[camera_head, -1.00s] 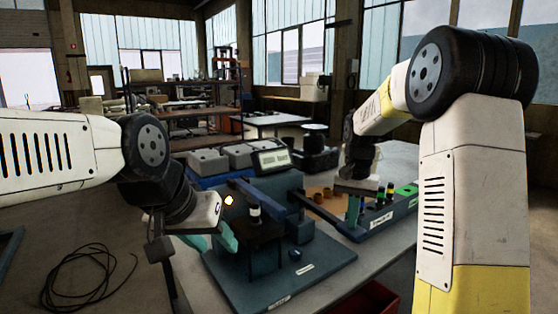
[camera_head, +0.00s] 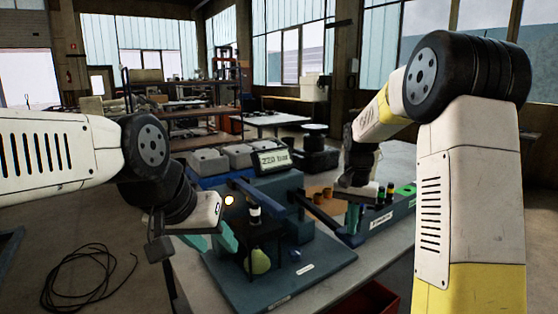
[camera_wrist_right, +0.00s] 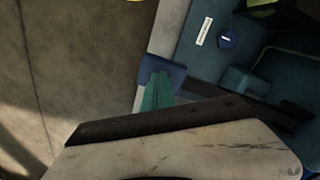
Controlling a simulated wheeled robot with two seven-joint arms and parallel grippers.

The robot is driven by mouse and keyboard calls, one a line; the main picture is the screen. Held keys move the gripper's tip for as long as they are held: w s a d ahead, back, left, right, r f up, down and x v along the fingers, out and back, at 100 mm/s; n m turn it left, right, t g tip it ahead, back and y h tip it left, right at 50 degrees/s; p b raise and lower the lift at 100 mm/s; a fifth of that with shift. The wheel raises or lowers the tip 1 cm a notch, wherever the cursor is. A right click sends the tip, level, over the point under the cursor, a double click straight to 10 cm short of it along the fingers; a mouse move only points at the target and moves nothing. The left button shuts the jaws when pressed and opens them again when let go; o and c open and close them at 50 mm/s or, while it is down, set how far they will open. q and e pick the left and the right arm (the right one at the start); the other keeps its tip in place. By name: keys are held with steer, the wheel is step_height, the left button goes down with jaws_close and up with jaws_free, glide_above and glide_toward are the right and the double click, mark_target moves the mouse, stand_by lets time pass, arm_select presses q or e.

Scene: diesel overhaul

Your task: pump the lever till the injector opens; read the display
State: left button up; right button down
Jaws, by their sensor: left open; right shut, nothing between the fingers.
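The blue injector tester (camera_head: 265,285) stands on the bench. Its display (camera_head: 274,160) is lit and appears to read 220 bar. The injector (camera_head: 254,213) is upright in the dark holder, with a yellow-green patch (camera_head: 260,262) below it, also partly visible in the right wrist view (camera_wrist_right: 262,8). The blue lever (camera_head: 325,218) slopes down to the right. My right gripper (camera_head: 352,217) is shut and empty at the lever's outer end; its teal finger (camera_wrist_right: 158,92) is against or just beside the lever end (camera_wrist_right: 172,70). My left gripper (camera_head: 222,240) is open, left of the holder.
A blue rack (camera_head: 385,222) with small coloured parts stands right of the tester, by an orange-brown tray (camera_head: 322,203). Grey boxes (camera_head: 208,162) sit behind. A red bin (camera_head: 365,300) is below the bench edge. A black cable (camera_head: 85,280) lies on the floor.

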steer(key=shift+s+d+r, duration=0.1)
steer(key=shift+s+r, duration=0.05)
steer(key=shift+r, duration=1.2)
steer(key=shift+s+d+r, duration=0.1)
steer(key=shift+r, duration=1.25)
steer(key=shift+r, duration=2)
steer(key=shift+r, duration=0.1)
steer(key=shift+w+a+f, duration=0.15)
steer(key=shift+f, duration=1.95)
